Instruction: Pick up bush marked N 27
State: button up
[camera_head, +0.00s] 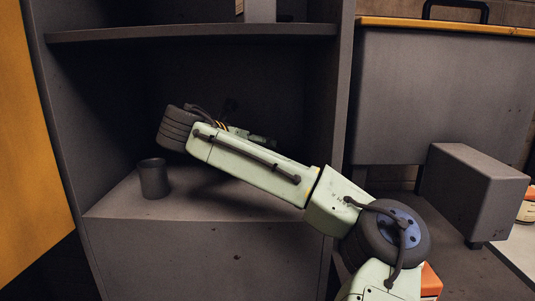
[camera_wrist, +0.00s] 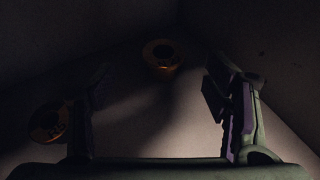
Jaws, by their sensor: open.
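Two round, bronze-coloured bushes with dark bores show in the wrist view. One bush (camera_wrist: 162,55) stands at the far side of the shelf floor, beyond the fingertips and roughly between them in the picture. The other bush (camera_wrist: 47,122) is at the left, beside and partly behind the left finger. It has faint marks on its front, too dark to read. I cannot tell which bush is marked N 27. My gripper (camera_wrist: 158,88) is open and empty, with a finger on each side.
The grey cabinet's lower shelf (camera_head: 119,205) has side walls and an upper shelf (camera_head: 200,33) over my arm. A dark grey cup-like cylinder (camera_head: 153,180) stands at the shelf's left. A grey box (camera_head: 470,192) is right of the cabinet. The shelf's inside is dim.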

jog(key=x, duration=0.6)
jog(key=p+x, duration=0.1)
jog(key=x, duration=0.2)
jog(key=shift+s+d+f, duration=0.1)
jog(key=shift+s+f, duration=0.15)
jog(key=shift+f, duration=0.05)
jog(key=shift+c, duration=0.2)
jog(key=c, duration=1.6)
jog(key=shift+o, duration=0.2)
jog(key=shift+r, duration=0.1)
